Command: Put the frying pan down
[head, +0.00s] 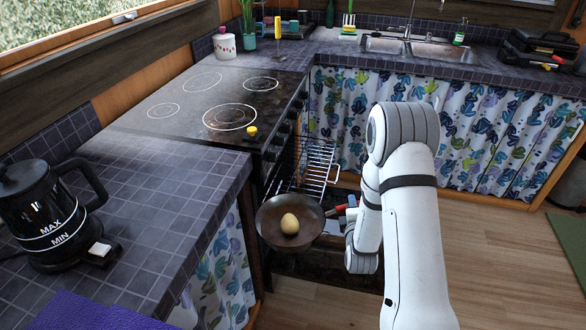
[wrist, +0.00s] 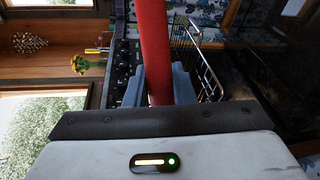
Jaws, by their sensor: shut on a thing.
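The dark frying pan (head: 272,232) is held in the air in front of the stove, with an egg-shaped tan thing (head: 290,223) lying in it. My gripper (head: 346,214) is to the right of the pan, partly hidden by my arm. In the wrist view my gripper (wrist: 165,88) is shut on the pan's red handle (wrist: 154,40), which stands between the two grey fingers. The pan's bowl cannot be made out in the wrist view.
The black stove top (head: 190,105) with ring-marked burners is bare but for a small yellow thing (head: 252,131) at its front edge. A wire rack (head: 318,165) juts out below it. A kettle (head: 42,215) stands on the tiled counter (head: 165,190) at left.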

